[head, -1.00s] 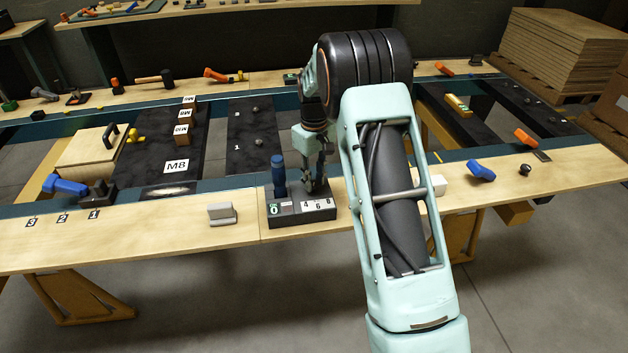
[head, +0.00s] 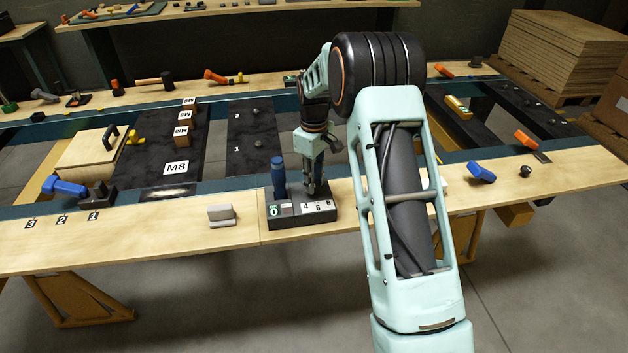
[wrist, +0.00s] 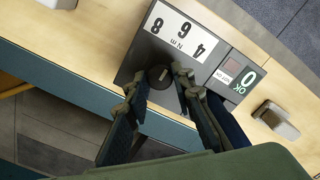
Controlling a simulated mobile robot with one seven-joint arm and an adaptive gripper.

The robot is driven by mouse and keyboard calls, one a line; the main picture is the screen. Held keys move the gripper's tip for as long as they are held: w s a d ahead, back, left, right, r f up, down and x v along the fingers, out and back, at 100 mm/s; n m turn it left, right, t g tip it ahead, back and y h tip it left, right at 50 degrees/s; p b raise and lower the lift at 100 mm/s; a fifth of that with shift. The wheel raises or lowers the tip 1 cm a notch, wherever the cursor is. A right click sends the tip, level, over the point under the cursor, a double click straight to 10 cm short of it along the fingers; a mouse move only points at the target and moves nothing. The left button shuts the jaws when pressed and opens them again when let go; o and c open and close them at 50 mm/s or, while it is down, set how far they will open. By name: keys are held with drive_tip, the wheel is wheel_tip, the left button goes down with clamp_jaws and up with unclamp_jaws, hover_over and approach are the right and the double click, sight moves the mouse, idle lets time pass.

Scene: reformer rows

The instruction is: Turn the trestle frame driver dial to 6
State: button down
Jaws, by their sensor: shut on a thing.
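The trestle frame driver block (head: 300,222) is a dark grey box on the front plank. Its top has a green label reading 0 and OK, and a white strip (head: 318,206) marked 4, 6 and 8. In the wrist view the strip (wrist: 180,32) also reads N m. A round dark dial (wrist: 158,77) sits behind the strip, and its pointer is too dark to read. A blue-handled driver (head: 278,175) stands upright at the block's left end. My gripper (head: 313,190) points down at the block, its fingers (wrist: 156,84) on either side of the dial and shut on it.
A pale grey block (head: 221,214) lies on the plank left of the driver block. The upright blue handle is close beside my gripper. A blue tool (head: 482,172) lies farther right. The plank between the pale block and the numbered marks is clear.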

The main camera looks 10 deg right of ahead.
drive_tip(key=c, duration=1.7)
unclamp_jaws()
drive_tip(key=shift+o, duration=0.2)
drive_tip(key=shift+r, duration=0.1)
wheel_tip(320, 180, up, 12)
drive_tip(key=shift+w, duration=0.1)
